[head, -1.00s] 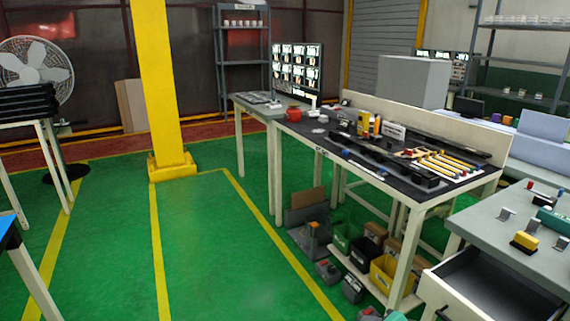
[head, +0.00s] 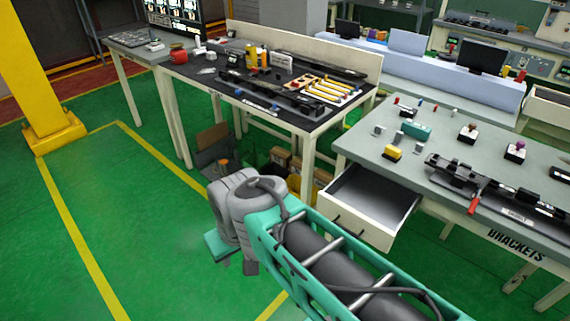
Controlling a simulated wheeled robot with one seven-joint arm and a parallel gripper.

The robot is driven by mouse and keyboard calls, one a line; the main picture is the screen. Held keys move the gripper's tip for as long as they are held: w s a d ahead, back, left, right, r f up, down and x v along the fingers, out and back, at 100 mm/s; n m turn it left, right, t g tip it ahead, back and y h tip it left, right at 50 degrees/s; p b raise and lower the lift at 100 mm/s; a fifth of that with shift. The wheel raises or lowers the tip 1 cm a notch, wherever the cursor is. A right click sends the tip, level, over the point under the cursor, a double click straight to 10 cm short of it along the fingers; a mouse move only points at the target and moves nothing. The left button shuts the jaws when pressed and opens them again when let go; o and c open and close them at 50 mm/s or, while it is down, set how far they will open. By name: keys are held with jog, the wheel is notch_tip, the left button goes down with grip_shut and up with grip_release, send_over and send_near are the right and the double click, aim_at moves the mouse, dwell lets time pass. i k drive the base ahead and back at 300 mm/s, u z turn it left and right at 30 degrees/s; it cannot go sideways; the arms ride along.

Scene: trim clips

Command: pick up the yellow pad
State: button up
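The yellow pad (head: 392,153) is a small yellow block with a dark lower part. It sits near the left front edge of the grey bench (head: 440,172) at the right, above an open drawer. My arm reaches in from the lower right, over the floor in front of the bench, with its grey joint left of the drawer and well apart from the pad. I cannot make out the gripper fingers; the end of my arm is hidden behind its own links.
The open drawer (head: 372,200) juts out below the pad. Near the pad are a teal block (head: 416,130), small metal brackets (head: 378,130) and a black fixture (head: 455,172). A dark-topped table (head: 225,90) with tools stands to the left. Green floor (head: 130,215) is clear at left.

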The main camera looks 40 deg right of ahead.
aim_at(393, 154)
jog(key=k, duration=0.45)
jog(key=z, duration=0.4)
jog(key=i, duration=0.45)
jog(key=z, duration=1.15)
jog(key=k, duration=0.5)
jog(key=u, duration=1)
jog(key=i, duration=1.3)
jog(key=z, duration=0.35)
